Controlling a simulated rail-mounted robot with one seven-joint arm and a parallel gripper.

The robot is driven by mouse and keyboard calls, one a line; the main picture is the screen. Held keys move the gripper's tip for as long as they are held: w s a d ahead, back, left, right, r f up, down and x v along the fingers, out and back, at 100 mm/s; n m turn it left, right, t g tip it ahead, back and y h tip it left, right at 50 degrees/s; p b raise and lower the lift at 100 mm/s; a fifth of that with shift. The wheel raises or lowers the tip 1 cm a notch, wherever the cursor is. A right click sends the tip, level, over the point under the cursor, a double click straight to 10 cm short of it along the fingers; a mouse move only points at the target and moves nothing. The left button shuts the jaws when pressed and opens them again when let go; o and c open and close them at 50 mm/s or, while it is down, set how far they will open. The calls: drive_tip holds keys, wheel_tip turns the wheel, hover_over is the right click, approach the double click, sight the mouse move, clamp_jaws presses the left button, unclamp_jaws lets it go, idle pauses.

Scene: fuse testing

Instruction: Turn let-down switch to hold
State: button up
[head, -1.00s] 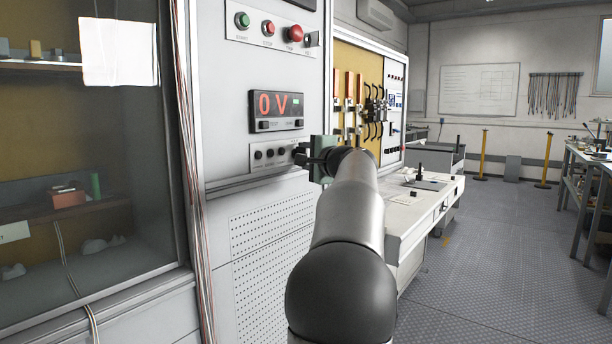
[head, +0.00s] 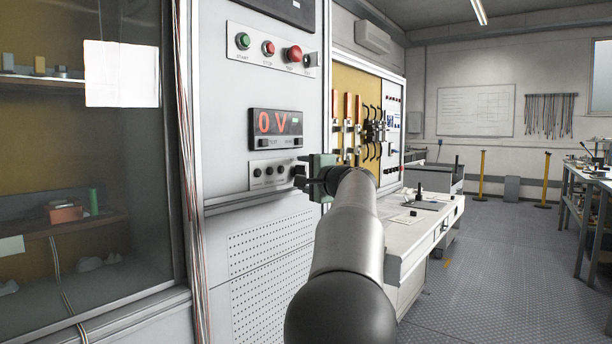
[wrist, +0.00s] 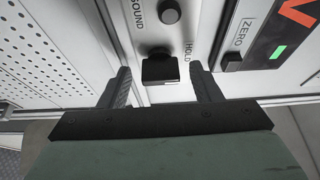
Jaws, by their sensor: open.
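The let-down switch is a black, square-ended knob (wrist: 160,70) in the wrist view, beside a printed HOLD label. A round black knob (wrist: 169,12) sits farther along the same panel. My gripper (wrist: 160,76) is open, with one finger on either side of the square knob. Gaps show between the knob and both fingers. In the head view, my gripper (head: 304,178) is at the right end of the small knob panel (head: 262,184), below the 0 V display (head: 276,124). My fingers and wrist partly hide the switch there.
Above the display, a row holds a green START button (head: 243,41), a red button (head: 268,48) and a larger red knob (head: 293,54). The ZERO button (wrist: 232,61) is right of my right finger. A desk (head: 408,228) stands right of my arm; open floor lies beyond.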

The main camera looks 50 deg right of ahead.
drive_tip(key=shift+s, duration=0.1)
drive_tip(key=v, duration=1.7)
drive_tip(key=shift+s+f, duration=0.1)
drive_tip(key=shift+s, duration=0.05)
